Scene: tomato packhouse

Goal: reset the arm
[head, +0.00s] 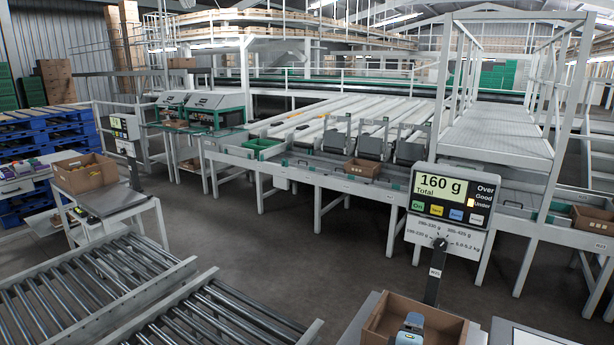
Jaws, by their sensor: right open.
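My right gripper (410,326) shows at the bottom edge, over or inside an open cardboard box (452,328). Only its grey and pale blue upper end is in the picture; it is open. I cannot tell whether it touches the box or what lies inside. My left gripper is out of the picture.
A roller conveyor (110,285) fills the lower left. A packing line (330,185) with boxes crosses behind. Grey floor (330,250) is clear between. Blue pallets (45,130) stand far left.

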